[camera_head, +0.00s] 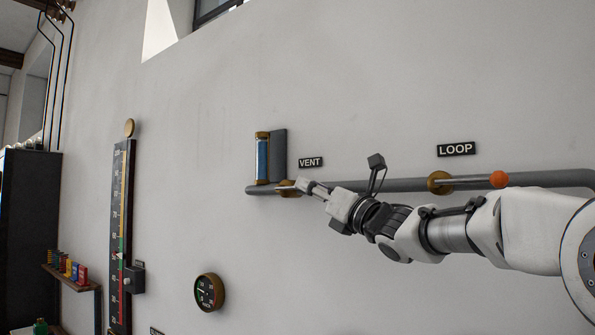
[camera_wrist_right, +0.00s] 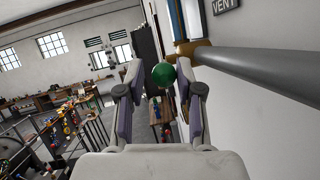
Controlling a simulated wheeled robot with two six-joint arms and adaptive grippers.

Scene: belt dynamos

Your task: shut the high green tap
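The high green tap shows in the right wrist view as a round green knob (camera_wrist_right: 164,74) in front of a brass fitting (camera_wrist_right: 187,50) on the grey pipe. In the head view the brass fitting (camera_head: 290,188) sits near the pipe's left end, under the VENT label (camera_head: 311,162); the green knob is hidden there by my gripper. My right gripper (camera_head: 308,187) reaches in from the right at the fitting. Its fingers (camera_wrist_right: 159,78) are apart, with the knob between the tips in the wrist view and gaps on both sides. I cannot tell the lever's angle. My left gripper is out of view.
A second tap with an orange knob (camera_head: 498,179) is on the same pipe (camera_head: 402,185), under the LOOP label (camera_head: 456,149). A blue sight glass (camera_head: 262,158) stands above the pipe's left end. A round gauge (camera_head: 209,292) and a tall scale board (camera_head: 121,230) are lower left.

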